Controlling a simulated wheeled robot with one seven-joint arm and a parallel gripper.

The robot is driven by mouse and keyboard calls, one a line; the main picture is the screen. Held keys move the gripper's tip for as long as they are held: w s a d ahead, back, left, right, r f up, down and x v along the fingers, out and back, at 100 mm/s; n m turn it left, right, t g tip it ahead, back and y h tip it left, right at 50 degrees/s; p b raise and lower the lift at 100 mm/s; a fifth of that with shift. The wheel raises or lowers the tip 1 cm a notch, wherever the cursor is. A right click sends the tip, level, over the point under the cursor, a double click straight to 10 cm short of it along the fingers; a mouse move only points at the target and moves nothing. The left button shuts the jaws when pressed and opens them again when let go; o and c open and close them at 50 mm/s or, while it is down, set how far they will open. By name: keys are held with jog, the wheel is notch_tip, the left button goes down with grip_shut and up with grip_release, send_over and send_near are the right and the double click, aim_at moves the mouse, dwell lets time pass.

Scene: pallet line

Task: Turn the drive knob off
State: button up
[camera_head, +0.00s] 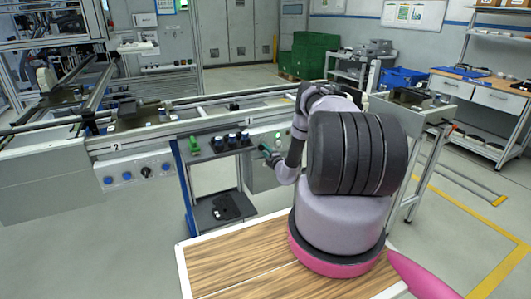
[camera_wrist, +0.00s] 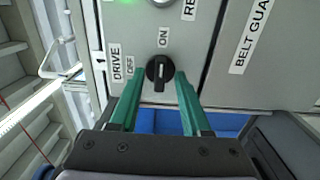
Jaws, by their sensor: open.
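The drive knob (camera_wrist: 159,71) is a round black knob with a pale mark, on a grey panel in the wrist view. The mark runs up and down in the picture, in line with the ON label (camera_wrist: 164,37) above it. The OFF label (camera_wrist: 130,66) is to its left, beside the DRIVE label (camera_wrist: 116,63). My gripper (camera_wrist: 160,76) is open, its green fingertips on either side of the knob; I cannot tell whether they touch it. In the head view my gripper (camera_head: 267,153) is at the conveyor's front panel, and I cannot make out the knob there.
A green lamp (camera_wrist: 113,23) glows above the DRIVE label. A BELT GUARD panel (camera_wrist: 250,70) is to the right. In the head view, another panel with several knobs (camera_head: 146,172) is at left, and a shelf with dark items (camera_head: 219,140) is just left of my gripper.

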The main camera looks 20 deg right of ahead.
grip_shut()
jog(key=shift+n, duration=0.4)
jog(key=n, duration=0.3)
jog(key=shift+n, duration=0.3)
jog(key=shift+f+n, duration=0.1)
jog(key=shift+n, duration=6.7)
